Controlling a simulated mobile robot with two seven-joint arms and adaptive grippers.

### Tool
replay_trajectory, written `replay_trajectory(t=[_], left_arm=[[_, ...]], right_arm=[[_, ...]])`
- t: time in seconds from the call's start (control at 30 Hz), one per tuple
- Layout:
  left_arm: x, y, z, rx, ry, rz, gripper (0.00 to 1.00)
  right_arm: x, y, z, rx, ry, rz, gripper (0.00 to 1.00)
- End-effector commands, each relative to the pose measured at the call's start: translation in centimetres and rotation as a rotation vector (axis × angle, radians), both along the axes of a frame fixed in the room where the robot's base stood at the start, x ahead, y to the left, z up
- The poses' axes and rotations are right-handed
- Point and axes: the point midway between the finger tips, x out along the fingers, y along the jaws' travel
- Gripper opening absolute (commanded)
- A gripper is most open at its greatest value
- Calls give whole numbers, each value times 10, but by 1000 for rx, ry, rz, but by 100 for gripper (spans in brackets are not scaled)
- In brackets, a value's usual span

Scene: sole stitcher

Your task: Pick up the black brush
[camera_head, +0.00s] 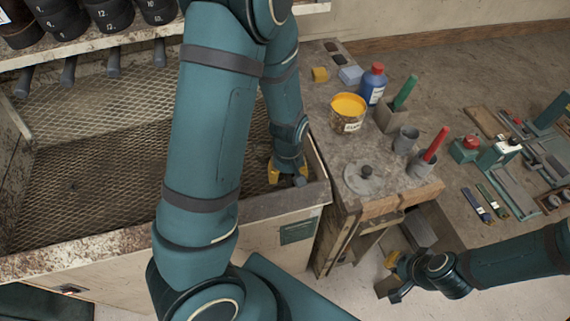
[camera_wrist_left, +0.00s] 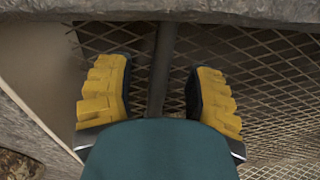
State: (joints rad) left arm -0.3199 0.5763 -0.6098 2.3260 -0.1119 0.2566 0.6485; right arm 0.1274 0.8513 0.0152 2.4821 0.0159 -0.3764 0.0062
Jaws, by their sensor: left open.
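A dark, slim rod, which looks like the handle of the black brush (camera_wrist_left: 164,60), runs between my left fingers in the left wrist view. It passes from the worn rim at the top down over the mesh. My left gripper (camera_head: 288,174) is open with yellow pads, low in the right end of the mesh-floored bin. A small grey-dark end (camera_head: 300,181) shows beside the fingers in the head view. The brush's bristles are hidden.
The bin's rim (camera_head: 265,205) stands close around my left gripper. The side bench to the right holds a yellow tin (camera_head: 347,113), a blue bottle (camera_head: 373,84) and cups with green and red handles. Several dark rods (camera_head: 113,62) hang under the shelf at left.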

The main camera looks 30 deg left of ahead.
Motion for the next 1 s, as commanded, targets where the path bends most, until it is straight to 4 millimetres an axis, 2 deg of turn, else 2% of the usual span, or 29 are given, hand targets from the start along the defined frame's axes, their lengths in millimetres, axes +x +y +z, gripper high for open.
replay_trajectory(t=[0.2, 0.23, 0.3, 0.4, 0.83, 1.0], left_arm=[[0, 0, -1, 0, -1, 0, 53], [0, 0, -1, 0, -1, 0, 56], [0, 0, -1, 0, -1, 0, 31], [0, 0, 0, 0, -1, 0, 0], [0, 0, 0, 0, 0, 0, 0], [1, 0, 16, -1, -3, -1, 0]], right_arm=[[0, 0, 0, 0, 1, 1, 0], [0, 0, 0, 0, 1, 1, 0], [0, 0, 0, 0, 1, 1, 0], [0, 0, 0, 0, 1, 1, 0], [0, 0, 0, 0, 1, 1, 0], [0, 0, 6, 1, -1, 0, 0]])
